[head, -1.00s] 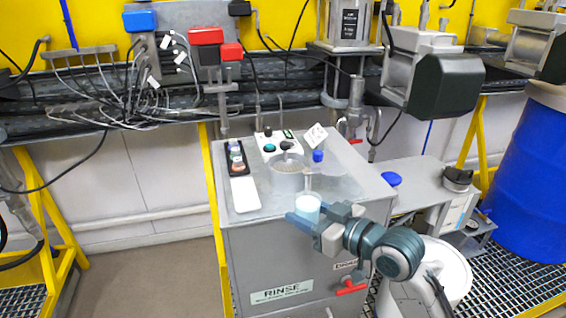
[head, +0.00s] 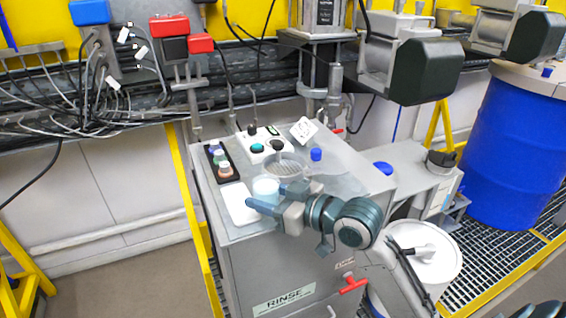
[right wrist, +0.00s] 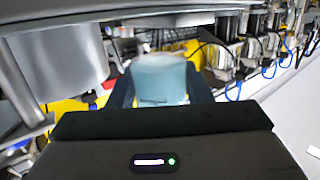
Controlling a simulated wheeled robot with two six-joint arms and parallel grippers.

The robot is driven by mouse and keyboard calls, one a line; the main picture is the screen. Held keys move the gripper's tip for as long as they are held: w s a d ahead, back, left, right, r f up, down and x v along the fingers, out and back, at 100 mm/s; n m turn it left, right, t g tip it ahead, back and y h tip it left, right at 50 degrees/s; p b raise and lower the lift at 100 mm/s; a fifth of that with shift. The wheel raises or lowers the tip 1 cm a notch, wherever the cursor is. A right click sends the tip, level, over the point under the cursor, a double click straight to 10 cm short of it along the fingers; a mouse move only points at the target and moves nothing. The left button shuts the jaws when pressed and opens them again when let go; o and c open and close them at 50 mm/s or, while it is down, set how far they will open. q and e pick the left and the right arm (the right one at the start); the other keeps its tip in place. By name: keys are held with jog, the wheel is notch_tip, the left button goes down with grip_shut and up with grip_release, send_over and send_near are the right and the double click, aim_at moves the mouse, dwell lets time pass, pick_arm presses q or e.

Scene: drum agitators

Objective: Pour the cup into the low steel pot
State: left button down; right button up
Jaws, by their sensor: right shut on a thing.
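A pale translucent blue cup (head: 266,187) is held at the front left of the low steel pot (head: 287,168) on the rinse cabinet. My right gripper (head: 264,204) is shut on it. The cup looks about upright, and its contents cannot be made out. The pot is round and open, its front partly hidden by the gripper. In the right wrist view the cup (right wrist: 160,80) sits between the two dark fingers, with a large grey metal cylinder (right wrist: 58,68), likely the pot, close on the left. My left gripper is not in view.
A white pad (head: 238,204) and a black tray (head: 213,158) of small jars lie left of the cup. A white control box (head: 262,143), a tilted white tag (head: 303,130) and a blue-capped item (head: 316,154) stand behind. A grey side shelf (head: 405,168) is at right.

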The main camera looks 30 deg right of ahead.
aim_at(270, 176)
jog(key=shift+w+r, duration=0.1)
jog(key=shift+r, duration=0.05)
jog(key=shift+w+r+p, duration=0.1)
jog(key=shift+r+p, duration=0.05)
jog(key=shift+p, duration=0.3)
jog(key=shift+w+d+r+m+p, duration=0.15)
jog(key=shift+d+r+m+p, duration=0.2)
jog(key=shift+r+m+p, duration=0.65)
jog(key=r+p, duration=0.1)
jog(key=p, duration=0.1)
jog(key=shift+w+d+m+g+p, duration=0.25)
jog(key=shift+w+m+g+p, duration=0.05)
jog(key=shift+w+g, duration=0.1)
jog(key=shift+f, duration=0.15)
jog(key=shift+d+r, duration=0.15)
jog(key=shift+r, duration=0.05)
jog(key=shift+w+r+m+p, duration=0.15)
jog(key=shift+m+p, duration=0.25)
jog(key=shift+p, duration=0.05)
